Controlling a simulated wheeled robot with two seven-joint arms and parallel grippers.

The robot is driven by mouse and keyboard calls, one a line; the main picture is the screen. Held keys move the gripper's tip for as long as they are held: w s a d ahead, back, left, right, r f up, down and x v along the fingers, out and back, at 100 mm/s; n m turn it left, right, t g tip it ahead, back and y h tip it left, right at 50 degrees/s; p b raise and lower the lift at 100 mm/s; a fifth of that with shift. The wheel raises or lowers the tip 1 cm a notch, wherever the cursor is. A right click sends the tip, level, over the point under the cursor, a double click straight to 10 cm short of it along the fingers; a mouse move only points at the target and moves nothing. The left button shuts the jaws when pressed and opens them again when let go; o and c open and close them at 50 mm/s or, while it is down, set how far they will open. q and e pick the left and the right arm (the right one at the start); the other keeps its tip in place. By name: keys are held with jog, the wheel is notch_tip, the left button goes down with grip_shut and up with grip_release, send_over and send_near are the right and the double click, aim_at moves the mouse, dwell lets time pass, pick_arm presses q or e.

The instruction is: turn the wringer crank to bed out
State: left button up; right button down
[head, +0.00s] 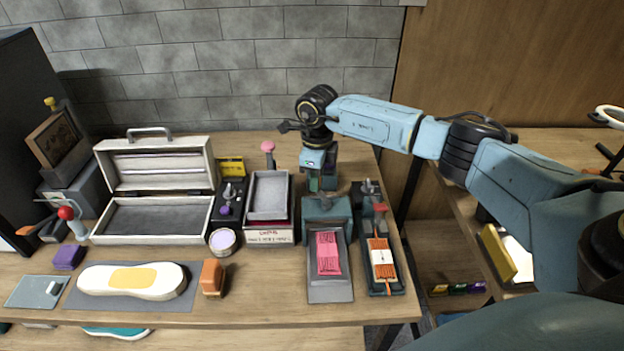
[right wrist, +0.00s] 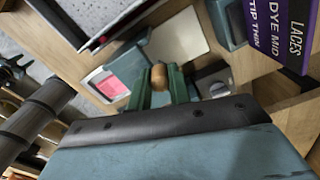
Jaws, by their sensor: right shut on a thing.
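The wringer (head: 327,207) is a teal housing at the right part of the table. Its grey bed (head: 330,290) sticks out toward the front, with a bundle of pink laces (head: 329,254) lying on it. The pink laces also show in the right wrist view (right wrist: 113,87). My right gripper (head: 322,184) is behind the wringer, pointing down. In the right wrist view its green fingers are shut on the wooden crank knob (right wrist: 159,77). The rest of the crank is mostly hidden in the head view. My left gripper is not in view.
Right of the wringer is a dark green board (head: 384,284) with orange laces. Left of it stand a grey tray on a box (head: 270,235) and an open case (head: 150,220). A white sole (head: 100,281) lies on a mat, with an orange block (head: 212,277) beside it.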

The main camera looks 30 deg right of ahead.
jog(key=m, duration=0.1)
jog(key=d+m, duration=0.1)
jog(key=m, duration=0.1)
jog(key=d+m+p, duration=0.1)
jog(key=m, duration=0.1)
jog(key=shift+s+d+r, duration=0.1)
jog(key=shift+s+d, duration=0.05)
jog(key=shift+s, duration=0.15)
jog(key=shift+m, duration=0.3)
jog(key=c, duration=1.3)
grip_release()
notch_tip(320, 180, up, 13)
jog(key=shift+r+b, duration=0.15)
jog(key=shift+b, duration=0.15)
jog(key=shift+s, duration=0.1)
